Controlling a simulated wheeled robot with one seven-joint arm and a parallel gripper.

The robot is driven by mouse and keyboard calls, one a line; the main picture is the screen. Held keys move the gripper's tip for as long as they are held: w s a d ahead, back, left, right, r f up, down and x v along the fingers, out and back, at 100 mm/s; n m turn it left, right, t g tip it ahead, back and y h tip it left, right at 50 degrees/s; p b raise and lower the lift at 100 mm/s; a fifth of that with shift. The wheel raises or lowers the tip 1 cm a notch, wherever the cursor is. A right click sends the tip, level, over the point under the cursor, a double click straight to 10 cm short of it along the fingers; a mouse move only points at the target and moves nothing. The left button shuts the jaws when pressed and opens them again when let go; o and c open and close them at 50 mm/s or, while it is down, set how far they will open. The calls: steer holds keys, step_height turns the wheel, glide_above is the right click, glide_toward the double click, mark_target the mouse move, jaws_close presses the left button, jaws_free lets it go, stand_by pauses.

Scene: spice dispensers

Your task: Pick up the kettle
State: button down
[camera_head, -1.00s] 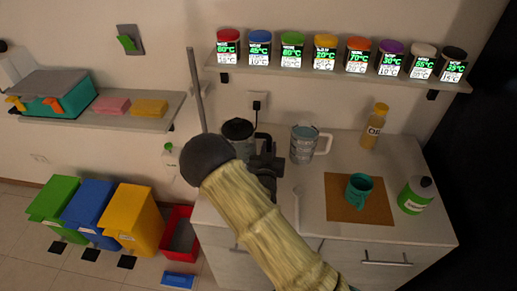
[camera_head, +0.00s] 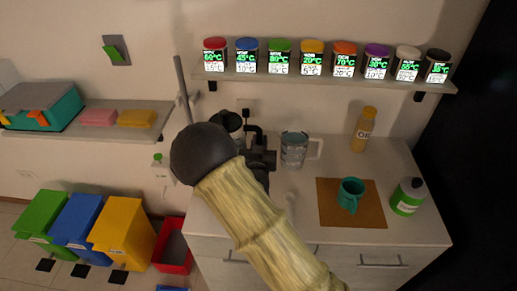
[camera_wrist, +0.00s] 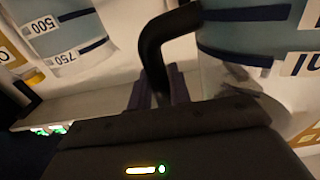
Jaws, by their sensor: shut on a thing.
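The kettle (camera_head: 231,121) has a dark lid and shows just above my arm's dark round joint, which hides most of its body. In the wrist view its clear body with blue bands and printed labels (camera_wrist: 245,42) fills the right side, with a black curved handle (camera_wrist: 152,48). My gripper (camera_head: 248,142) is at the kettle's right side. In the wrist view its fingers (camera_wrist: 163,88) are shut on the handle. The kettle's base is hidden, so its exact height over the counter cannot be told.
A measuring jug (camera_head: 293,150) stands close on the right of my gripper. An oil bottle (camera_head: 363,130), a teal mug (camera_head: 349,194) on a brown mat (camera_head: 372,215) and a green bottle (camera_head: 407,197) are further right. A shelf (camera_head: 330,81) with several spice jars hangs above.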

mark_target(259, 135)
steer(key=shift+r, duration=2.05)
steer(key=shift+w, duration=0.1)
